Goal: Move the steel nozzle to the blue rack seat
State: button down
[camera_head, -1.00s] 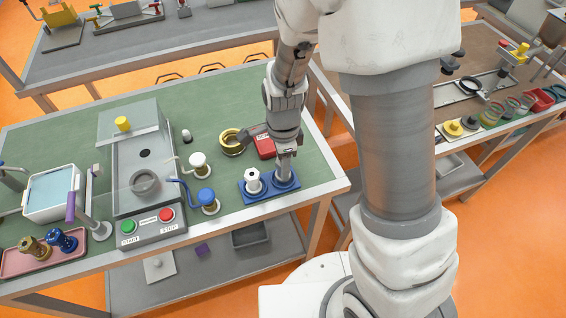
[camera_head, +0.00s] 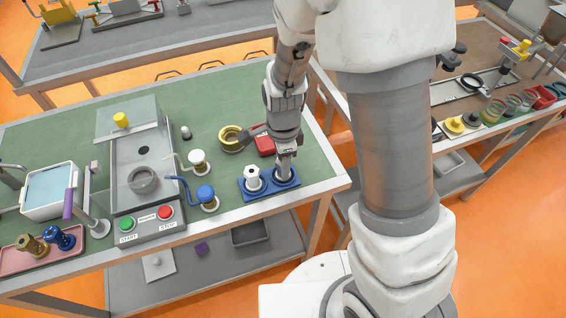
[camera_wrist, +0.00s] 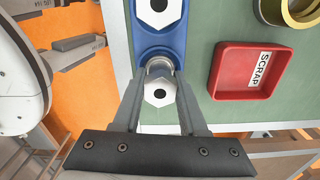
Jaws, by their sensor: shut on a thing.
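The blue rack (camera_head: 257,196) stands near the right front of the green table and also shows in the wrist view (camera_wrist: 183,28). A pale nozzle with a dark hole (camera_head: 252,174) stands in its left seat, and its top shows in the wrist view (camera_wrist: 158,7). My gripper (camera_head: 284,174) points down at the rack's right seat. In the wrist view my gripper (camera_wrist: 160,98) is shut on the steel nozzle (camera_wrist: 158,94), a pale hex end with a dark hole. The nozzle is at the right seat; whether it is fully down in it I cannot tell.
A red scrap tray (camera_wrist: 245,95) lies beside the rack, with a brass ring (camera_head: 231,138) behind it. A blue-capped valve (camera_head: 206,196) and a white-capped valve (camera_head: 198,160) stand left of the rack. The table's front edge is close.

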grip_release()
dwell(0.6)
jog(key=shift+r, duration=0.15)
jog(key=shift+r+p, duration=3.2)
jog(key=shift+r, duration=0.25)
